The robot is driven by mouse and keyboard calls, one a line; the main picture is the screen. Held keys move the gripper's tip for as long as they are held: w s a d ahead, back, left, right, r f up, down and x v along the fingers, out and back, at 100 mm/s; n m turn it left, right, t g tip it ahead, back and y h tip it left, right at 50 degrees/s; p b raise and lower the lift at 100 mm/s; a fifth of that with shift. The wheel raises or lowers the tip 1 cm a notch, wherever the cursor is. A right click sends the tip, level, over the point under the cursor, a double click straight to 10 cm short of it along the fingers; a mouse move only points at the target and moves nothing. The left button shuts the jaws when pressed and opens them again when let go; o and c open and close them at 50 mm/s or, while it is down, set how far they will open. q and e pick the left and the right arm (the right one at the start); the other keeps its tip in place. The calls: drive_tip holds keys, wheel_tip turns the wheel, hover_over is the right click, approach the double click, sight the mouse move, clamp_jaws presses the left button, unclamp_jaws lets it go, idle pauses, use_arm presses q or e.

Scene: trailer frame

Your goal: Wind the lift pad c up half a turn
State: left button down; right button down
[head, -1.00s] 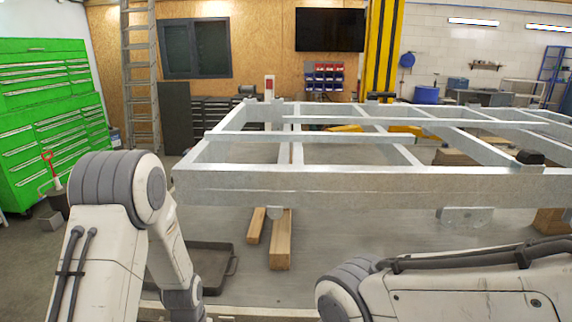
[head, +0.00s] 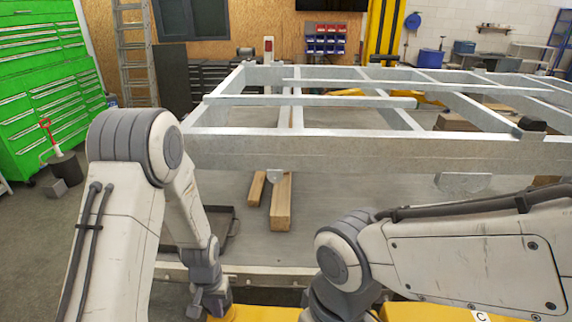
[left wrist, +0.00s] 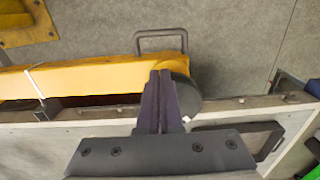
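A yellow lift arm (head: 400,313) with a letter C label (head: 480,317) shows at the bottom edge of the head view, partly hidden by my right arm. In the left wrist view the yellow lift arm (left wrist: 85,80) comes in from the left and ends in a dark round pad (left wrist: 190,92), which I take as lift pad c. My left gripper (left wrist: 160,76) has its two dark fingers together, in front of the pad, and covers part of it. I cannot tell whether they touch it. My right gripper is out of view.
A black U-shaped handle (left wrist: 162,36) stands beside the pad. A dark tray (head: 222,232) lies on the floor near my left forearm. The grey trailer frame (head: 330,153) spans the scene ahead, with wooden blocks (head: 281,202) below. A green tool cabinet (head: 45,85) stands at the left.

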use_arm(q)
drive_tip(key=shift+w+d, duration=0.3)
idle(0.5)
drive_tip(key=shift+s, duration=0.15)
wheel_tip(320, 180, up, 6)
drive_tip(key=p, duration=0.5)
drive_tip(key=shift+s+d, duration=0.15)
drive_tip(key=shift+s, duration=0.25)
